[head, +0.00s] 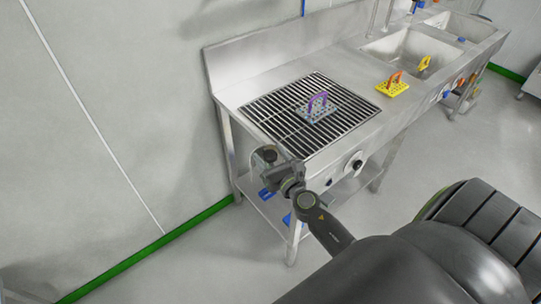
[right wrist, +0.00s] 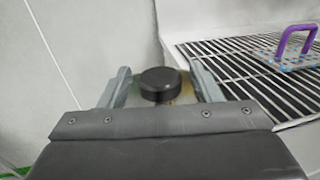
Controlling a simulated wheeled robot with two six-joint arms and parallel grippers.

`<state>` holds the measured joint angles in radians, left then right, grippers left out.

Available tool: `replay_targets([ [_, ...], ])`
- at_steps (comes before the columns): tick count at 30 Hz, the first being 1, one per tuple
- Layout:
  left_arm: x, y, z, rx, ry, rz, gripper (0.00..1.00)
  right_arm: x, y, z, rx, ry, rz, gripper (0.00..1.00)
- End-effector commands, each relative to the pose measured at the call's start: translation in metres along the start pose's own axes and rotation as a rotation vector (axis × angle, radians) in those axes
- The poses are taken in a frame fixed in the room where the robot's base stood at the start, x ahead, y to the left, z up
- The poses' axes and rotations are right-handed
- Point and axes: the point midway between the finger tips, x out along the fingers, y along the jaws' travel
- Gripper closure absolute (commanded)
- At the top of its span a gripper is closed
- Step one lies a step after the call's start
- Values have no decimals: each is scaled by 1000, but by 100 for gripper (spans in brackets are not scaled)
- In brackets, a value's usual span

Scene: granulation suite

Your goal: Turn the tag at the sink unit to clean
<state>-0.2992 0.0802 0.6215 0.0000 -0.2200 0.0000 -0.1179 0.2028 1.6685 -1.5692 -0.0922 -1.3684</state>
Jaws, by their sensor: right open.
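The steel sink unit (head: 229,90) runs along the wall. In the right wrist view, a round black knob (right wrist: 158,80) with a dull yellowish-green patch behind it sits between my fingers; I take it for the tag, but no lettering is readable. My right gripper (head: 266,157) is at the unit's near left corner, below the top. In the right wrist view its two fingers (right wrist: 158,69) are apart, one on each side of the knob; contact cannot be told. In the head view my gripper largely hides the knob. My left gripper is not in view.
A black grating (head: 263,113) bears a perforated plate with a purple handle (head: 317,103). A yellow plate with an orange handle (head: 392,85) lies further right, before the sink basins (head: 405,43). A white-rimmed dial (head: 357,163) is on the front. Blue items lie on the lower shelf.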

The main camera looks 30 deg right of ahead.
Motion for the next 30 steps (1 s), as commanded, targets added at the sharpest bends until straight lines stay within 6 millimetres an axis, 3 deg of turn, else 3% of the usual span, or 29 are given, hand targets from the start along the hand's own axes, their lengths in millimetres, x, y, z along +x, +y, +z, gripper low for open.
replay_targets([
  [1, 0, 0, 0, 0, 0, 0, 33, 0, 0, 0, 0, 0, 0, 44],
  [11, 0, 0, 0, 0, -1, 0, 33, 0, 0, 0, 0, 0, 0, 85],
  [22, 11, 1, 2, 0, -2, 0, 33, 0, -2, -2, -3, -3, 74, 85],
  [30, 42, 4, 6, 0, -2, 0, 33, 1, -2, -6, -6, -4, 261, 85],
])
